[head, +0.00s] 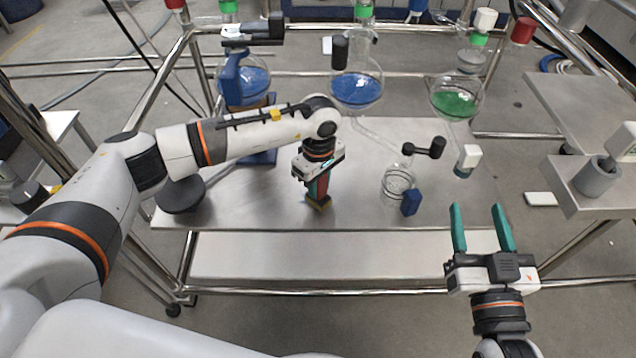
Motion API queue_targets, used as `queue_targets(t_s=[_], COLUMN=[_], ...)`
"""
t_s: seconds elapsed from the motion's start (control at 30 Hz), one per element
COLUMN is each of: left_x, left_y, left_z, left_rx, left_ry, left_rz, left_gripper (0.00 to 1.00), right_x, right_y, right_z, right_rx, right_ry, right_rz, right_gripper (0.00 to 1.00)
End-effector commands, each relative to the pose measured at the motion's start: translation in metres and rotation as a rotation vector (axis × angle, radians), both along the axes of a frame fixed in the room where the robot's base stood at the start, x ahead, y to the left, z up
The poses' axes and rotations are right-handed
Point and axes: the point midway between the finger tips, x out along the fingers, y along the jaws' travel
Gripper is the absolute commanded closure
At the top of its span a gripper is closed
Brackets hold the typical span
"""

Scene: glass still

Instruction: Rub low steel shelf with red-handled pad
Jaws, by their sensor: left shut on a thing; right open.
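My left gripper (317,187) points down and is shut on the handle. The pad appears to be at the surface, but I cannot tell whether it touches. The steel shelf (260,207) is a flat plate below the glassware, with bare metal around the pad. Another steel surface (345,258) lies lower, at the front. My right gripper (480,210) is open and empty, in front of the shelf's right end.
Blue-liquid flasks (357,92) and a green-liquid flask (455,100) hang behind. A dark round base (180,195) is at the left. Bare shelf lies between pad and beaker.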

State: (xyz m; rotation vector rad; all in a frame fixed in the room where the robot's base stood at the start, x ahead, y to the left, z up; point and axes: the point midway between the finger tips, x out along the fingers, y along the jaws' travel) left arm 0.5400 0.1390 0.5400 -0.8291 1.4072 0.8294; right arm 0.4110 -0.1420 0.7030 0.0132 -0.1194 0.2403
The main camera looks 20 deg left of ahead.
Motion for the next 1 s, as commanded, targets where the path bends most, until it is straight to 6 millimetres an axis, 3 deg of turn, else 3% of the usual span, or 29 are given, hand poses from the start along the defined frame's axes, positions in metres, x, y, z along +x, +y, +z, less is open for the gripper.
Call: queue_targets(t_s=[0.2, 0.7, 1.0], left_x=[0.0, 0.0, 0.0], left_y=[0.0, 0.0, 0.0], left_z=[0.003, 0.016, 0.016], left_rx=[0.0, 0.0, 0.0], left_ry=[-0.001, -0.001, -0.001], left_rz=[0.0, 0.001, 0.001], left_gripper=[1.0, 1.0, 1.0], right_x=[0.0, -0.002, -0.003], right_y=[0.0, -0.006, -0.007], right_z=[-0.002, -0.032, -0.035], right_rx=[-0.005, -0.052, -0.056], right_ry=[0.02, 0.203, 0.219], right_rz=[-0.001, -0.013, -0.014], right_gripper=[0.46, 0.46, 0.46])
